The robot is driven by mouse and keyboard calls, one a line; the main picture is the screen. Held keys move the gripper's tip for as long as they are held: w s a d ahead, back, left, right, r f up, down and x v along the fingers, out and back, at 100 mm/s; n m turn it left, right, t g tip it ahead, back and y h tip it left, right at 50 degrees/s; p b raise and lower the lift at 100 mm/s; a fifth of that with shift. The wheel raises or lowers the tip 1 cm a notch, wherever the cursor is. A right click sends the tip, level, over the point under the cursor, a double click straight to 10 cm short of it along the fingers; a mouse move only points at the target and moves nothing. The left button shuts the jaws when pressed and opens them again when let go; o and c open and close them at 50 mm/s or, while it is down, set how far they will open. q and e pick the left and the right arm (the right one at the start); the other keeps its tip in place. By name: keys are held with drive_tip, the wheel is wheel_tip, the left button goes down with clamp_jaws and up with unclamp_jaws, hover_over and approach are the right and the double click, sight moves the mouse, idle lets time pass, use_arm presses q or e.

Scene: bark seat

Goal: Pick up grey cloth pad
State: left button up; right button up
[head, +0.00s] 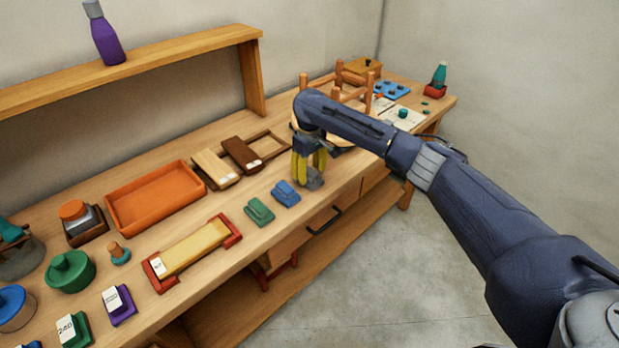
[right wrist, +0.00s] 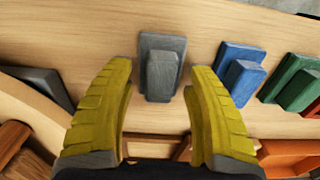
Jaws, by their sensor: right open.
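The grey cloth pad (head: 313,182) lies on the wooden bench near its front edge, partly hidden in the head view by my right gripper (head: 310,174). In the right wrist view the grey pad (right wrist: 162,72) is a flat base with a raised block on top. The yellow fingers of my right gripper (right wrist: 164,110) are open, one on each side of the block's near end, with nothing between them gripped. Contact with the pad cannot be told. My left gripper is not in view.
A blue pad (head: 286,193) and a green pad (head: 259,211) sit left of the grey one. An orange tray (head: 155,196) and a dark wooden frame (head: 267,147) lie farther back. An upturned stool (head: 338,85) stands behind my right arm.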

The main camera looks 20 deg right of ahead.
sight(309, 171)
drive_tip(key=shift+c, duration=0.5)
clamp_jaws()
wheel_tip(309, 171, up, 20)
idle(0.7)
drive_tip(key=c, duration=0.5)
unclamp_jaws()
clamp_jaws()
